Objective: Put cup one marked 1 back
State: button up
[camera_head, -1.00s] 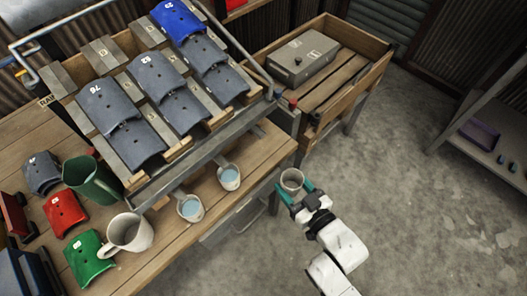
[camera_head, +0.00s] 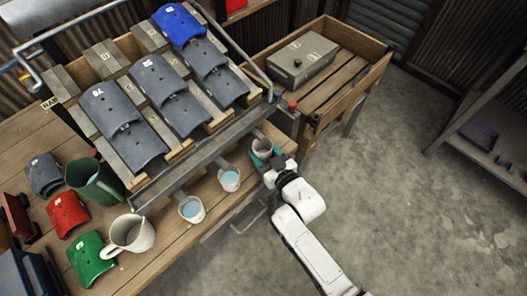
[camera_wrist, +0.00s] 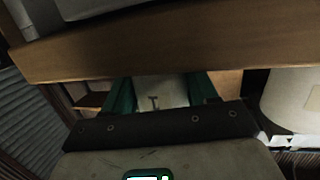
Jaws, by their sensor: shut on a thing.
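A small pale cup (camera_head: 263,147) is between the green fingers of my gripper (camera_head: 262,157), at the right end of the wooden bench, close to the lower front edge of the rack. In the wrist view the cup (camera_wrist: 162,92) shows between the two green fingers (camera_wrist: 160,95), with a dark mark on its side that I cannot read clearly. My gripper is shut on it. Two more cups stand to its left along the bench front, one cup (camera_head: 230,178) and another cup (camera_head: 191,208), both holding bluish liquid. Whether the held cup touches the bench is hidden.
A sloped rack (camera_head: 165,180) of grey and blue tiles stands just behind the cups. A white mug (camera_head: 130,234), a green pitcher (camera_head: 100,186) and red and green tiles are on the bench's left. A wooden cart (camera_head: 345,88) stands behind right. The floor at right is clear.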

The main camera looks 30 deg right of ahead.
jog(key=shift+f, duration=0.15)
jog(key=o, duration=1.1)
jog(key=shift+r, duration=0.25)
jog(key=s, duration=0.4)
jog(key=s+r, duration=0.1)
jog(key=s, duration=0.3)
jog(key=s+d, duration=0.1)
jog(key=s, duration=0.2)
jog(key=shift+s+d+r, duration=0.1)
jog(key=shift+s+r, duration=0.2)
jog(key=shift+s, duration=0.1)
